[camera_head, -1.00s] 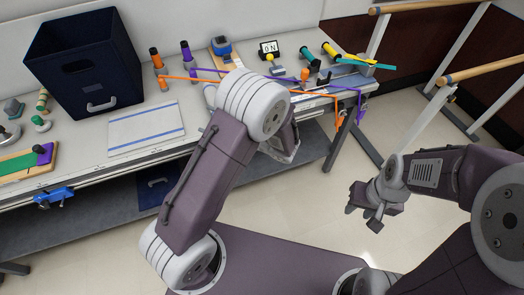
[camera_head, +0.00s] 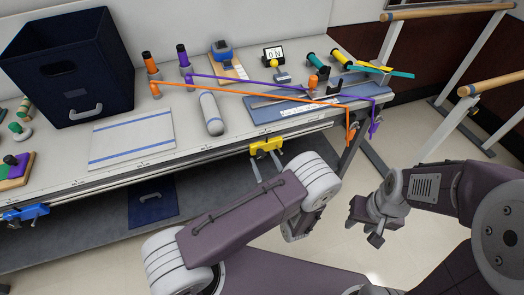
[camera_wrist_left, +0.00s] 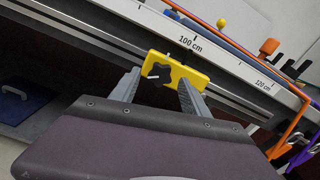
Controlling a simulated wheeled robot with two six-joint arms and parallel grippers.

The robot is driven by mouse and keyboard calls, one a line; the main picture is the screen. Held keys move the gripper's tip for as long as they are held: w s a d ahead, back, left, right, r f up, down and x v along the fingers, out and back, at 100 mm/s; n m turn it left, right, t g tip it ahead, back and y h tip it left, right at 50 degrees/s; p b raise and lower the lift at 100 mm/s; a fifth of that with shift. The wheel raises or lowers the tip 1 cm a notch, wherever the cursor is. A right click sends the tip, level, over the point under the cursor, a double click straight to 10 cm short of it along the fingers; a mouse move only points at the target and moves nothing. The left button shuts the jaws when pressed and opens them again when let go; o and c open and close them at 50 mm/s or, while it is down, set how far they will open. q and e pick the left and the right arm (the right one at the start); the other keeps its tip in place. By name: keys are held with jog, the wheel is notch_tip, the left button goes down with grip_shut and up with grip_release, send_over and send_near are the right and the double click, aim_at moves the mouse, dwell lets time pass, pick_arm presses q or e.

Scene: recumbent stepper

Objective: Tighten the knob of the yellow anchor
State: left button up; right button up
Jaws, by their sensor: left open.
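The yellow anchor (camera_head: 267,147) sits on the front rail of the table, at the middle of the head view. In the left wrist view the yellow anchor (camera_wrist_left: 196,77) shows a dark lobed knob (camera_wrist_left: 159,72) on its face. My left gripper (camera_head: 266,158) is open just in front of the anchor. In the wrist view its two grey fingers (camera_wrist_left: 160,82) stand on either side of the knob, with the knob between or just beyond their tips; contact cannot be told. My right gripper (camera_head: 364,226) hangs over the floor at the right, away from the table, and its jaw gap is unclear.
Orange (camera_head: 250,92) and purple (camera_head: 300,89) bands stretch above the tabletop, their ends hanging past its right front corner. A blue clamp (camera_head: 24,214) is on the rail at the left. A dark bin (camera_head: 70,70) stands at the back left. Wooden parallel bars (camera_head: 440,10) are at the right.

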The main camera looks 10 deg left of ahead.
pick_arm(q)
jog(key=shift+w+a+r, duration=0.1)
jog(key=shift+w+a, duration=0.15)
grip_shut()
jog(key=shift+r+m, duration=0.1)
jog(key=shift+m, duration=0.3)
